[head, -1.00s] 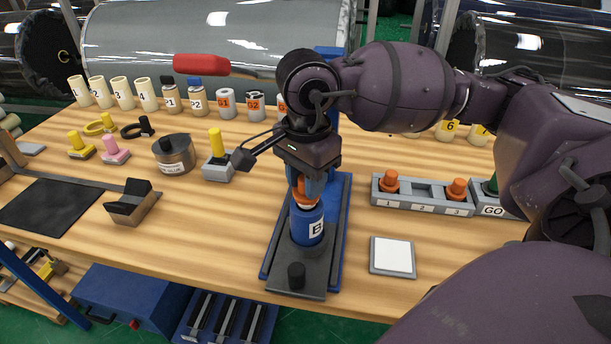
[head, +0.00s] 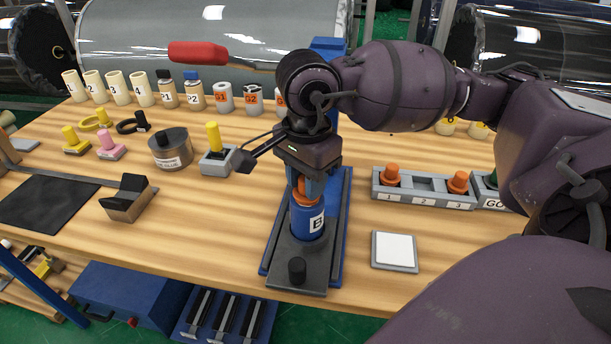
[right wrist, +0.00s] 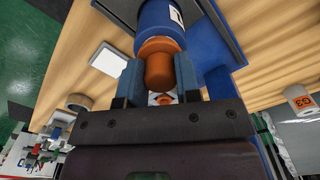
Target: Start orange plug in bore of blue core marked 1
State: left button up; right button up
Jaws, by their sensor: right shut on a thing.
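My right gripper (head: 307,187) points down and is shut on an orange plug (head: 304,197). The plug is directly above the upper end of an upright blue core (head: 307,222), with its wider part at the core's rim. I cannot tell how far it sits in the bore. The core's white label shows a letter like B or E, partly turned away; I see no 1 on it. In the right wrist view the plug (right wrist: 158,66) is between the two fingers, against the blue core (right wrist: 160,18). My left gripper is not in view.
The core stands on a dark fixture (head: 297,262) with a black knob in front. A grey rack (head: 423,186) holds two other orange plugs at right. A white pad (head: 394,251) lies in front of it. A glue pot (head: 171,149) and a yellow-handled block (head: 216,160) stand at left.

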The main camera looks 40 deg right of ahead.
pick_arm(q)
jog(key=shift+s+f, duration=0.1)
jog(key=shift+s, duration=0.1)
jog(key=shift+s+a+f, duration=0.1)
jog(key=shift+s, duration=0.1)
pick_arm(e)
jog(key=o, duration=0.9)
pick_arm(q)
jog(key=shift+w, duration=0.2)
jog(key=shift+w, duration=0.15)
